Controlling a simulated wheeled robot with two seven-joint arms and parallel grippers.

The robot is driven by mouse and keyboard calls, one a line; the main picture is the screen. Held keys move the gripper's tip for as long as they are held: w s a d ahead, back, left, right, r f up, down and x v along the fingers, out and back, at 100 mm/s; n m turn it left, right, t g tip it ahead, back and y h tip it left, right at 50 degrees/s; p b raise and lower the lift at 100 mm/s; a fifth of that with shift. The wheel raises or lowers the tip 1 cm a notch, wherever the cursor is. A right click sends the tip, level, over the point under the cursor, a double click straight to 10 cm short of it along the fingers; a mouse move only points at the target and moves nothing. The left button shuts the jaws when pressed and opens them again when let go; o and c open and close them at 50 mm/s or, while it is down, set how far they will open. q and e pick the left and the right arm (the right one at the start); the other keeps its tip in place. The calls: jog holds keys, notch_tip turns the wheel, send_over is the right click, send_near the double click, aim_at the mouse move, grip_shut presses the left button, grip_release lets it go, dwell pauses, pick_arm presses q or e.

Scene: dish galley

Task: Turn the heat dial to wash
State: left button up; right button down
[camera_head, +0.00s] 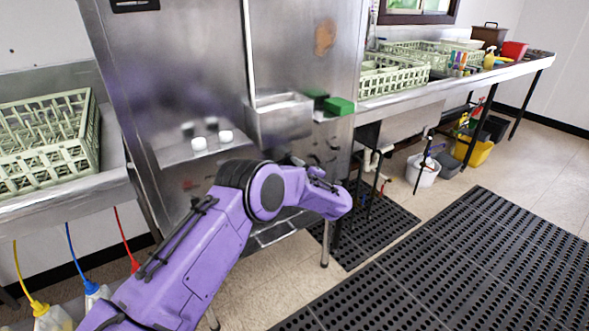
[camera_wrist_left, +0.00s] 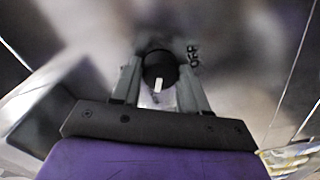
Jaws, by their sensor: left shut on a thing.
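The heat dial (camera_wrist_left: 160,68) is a round black knob with a white pointer mark on a metal panel. In the left wrist view the mark points down toward my wrist, tilted slightly. My left gripper (camera_wrist_left: 160,84) has one finger on each side of the dial and is shut on it. Small dark markings (camera_wrist_left: 193,55) show on the panel to the right of the dial. In the head view my purple left arm reaches to the front of the steel machine (camera_head: 200,80), and my left gripper (camera_head: 318,172) is partly hidden by the wrist. My right gripper is not in view.
A dish rack (camera_head: 45,140) stands on the left counter. More racks (camera_head: 392,80) stand on the right counter. A small steel shelf (camera_head: 280,118) and green pads (camera_head: 338,106) are on the machine's front. Black mats (camera_head: 470,270) cover the floor; buckets stand under the right counter.

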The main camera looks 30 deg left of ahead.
pick_arm(q)
jog(key=shift+f, duration=0.1)
dwell(0.4)
jog(key=o, duration=1.1)
jog(key=shift+c, duration=0.2)
jog(key=shift+d, duration=0.1)
jog(key=v, duration=1)
jog(key=shift+d, duration=0.2)
jog(key=shift+s, duration=0.1)
